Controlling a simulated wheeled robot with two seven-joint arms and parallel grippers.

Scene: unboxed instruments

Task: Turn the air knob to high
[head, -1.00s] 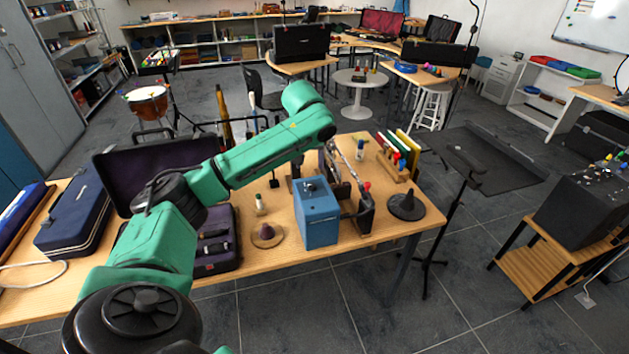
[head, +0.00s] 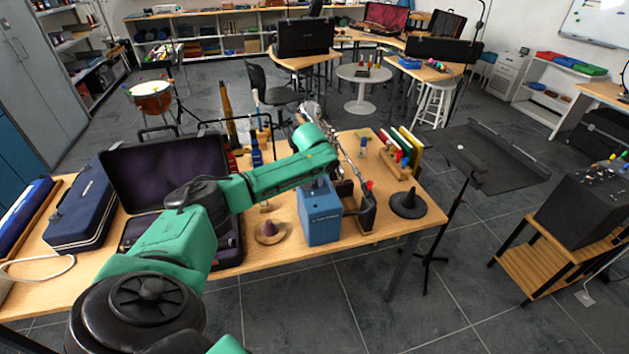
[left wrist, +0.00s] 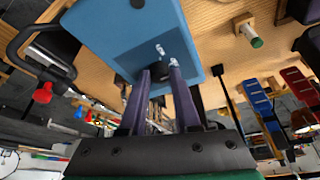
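The blue box (head: 320,216) stands upright near the front edge of the wooden table in the head view. It fills the upper middle of the left wrist view (left wrist: 130,35), with small white markings on its face. My left gripper (left wrist: 158,70) points at this marked face, its two dark fingers apart. A small dark knob (left wrist: 157,73) shows between the fingertips; I cannot tell whether they touch it. Another dark knob (left wrist: 138,3) sits at the far edge of the face. In the head view my left wrist is over the box and largely hides the gripper. My right gripper is not in view.
A dark-framed object with a red knob (head: 368,207) stands close on the right. A black cone (head: 407,203) is further right.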

